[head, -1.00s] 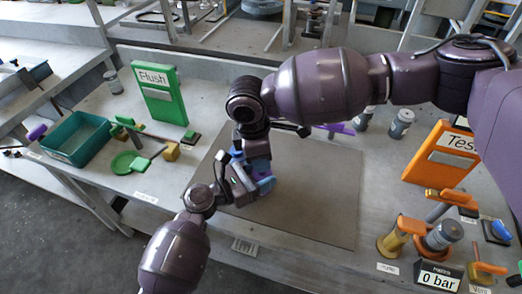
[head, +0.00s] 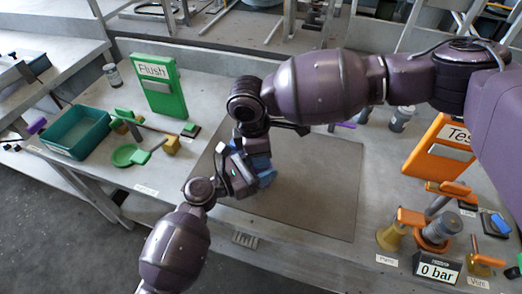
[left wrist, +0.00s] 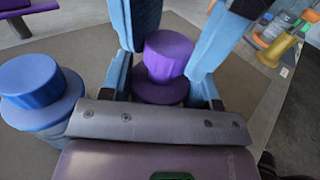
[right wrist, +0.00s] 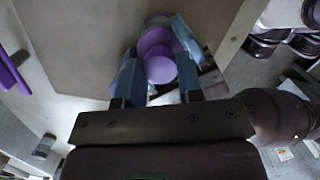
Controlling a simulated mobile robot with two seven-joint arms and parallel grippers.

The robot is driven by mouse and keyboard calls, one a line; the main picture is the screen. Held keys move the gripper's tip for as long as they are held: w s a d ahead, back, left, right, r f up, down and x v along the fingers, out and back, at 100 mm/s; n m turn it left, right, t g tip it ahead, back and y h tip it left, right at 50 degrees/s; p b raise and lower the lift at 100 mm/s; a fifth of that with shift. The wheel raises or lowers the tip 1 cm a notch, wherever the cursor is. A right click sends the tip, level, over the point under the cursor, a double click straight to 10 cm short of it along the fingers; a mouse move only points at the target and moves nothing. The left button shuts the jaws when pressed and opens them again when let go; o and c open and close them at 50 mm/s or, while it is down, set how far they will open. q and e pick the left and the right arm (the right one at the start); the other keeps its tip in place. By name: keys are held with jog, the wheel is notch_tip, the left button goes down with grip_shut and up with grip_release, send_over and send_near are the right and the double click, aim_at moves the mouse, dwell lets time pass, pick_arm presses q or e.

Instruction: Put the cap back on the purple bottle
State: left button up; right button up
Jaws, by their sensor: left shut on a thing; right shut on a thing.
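My left gripper (left wrist: 164,75) is shut on a purple part in the left wrist view. There a narrow purple cylinder (left wrist: 168,52) stands on a wider purple disc (left wrist: 158,92) between the light-blue fingers. My right gripper (right wrist: 158,75) is also shut on a purple part, a small round piece (right wrist: 160,70) in front of a wider disc (right wrist: 154,43). I cannot tell which part is the cap and which the bottle, or whether they touch. In the head view both grippers (head: 250,168) meet over the mat and hide the purple parts.
A blue-topped bottle (left wrist: 38,88) stands close beside the left gripper. The grey mat (head: 310,195) is clear to the right. A green tray (head: 75,135) and green "Flush" sign (head: 158,88) are at left; an orange "Test" sign (head: 438,155) and valves (head: 435,230) are at right.

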jog(key=shift+s+d+f, duration=0.1)
jog(key=shift+f, duration=0.7)
dwell(0.4)
jog(key=shift+f, duration=0.25)
dwell(0.5)
jog(key=shift+r, duration=0.35)
jog(key=shift+d+r, duration=0.1)
jog(key=shift+r, duration=0.4)
dwell(0.8)
jog(key=shift+f, duration=0.4)
dwell(0.8)
jog(key=shift+r, duration=0.15)
jog(key=shift+a+r, duration=0.2)
jog(key=shift+r, duration=0.05)
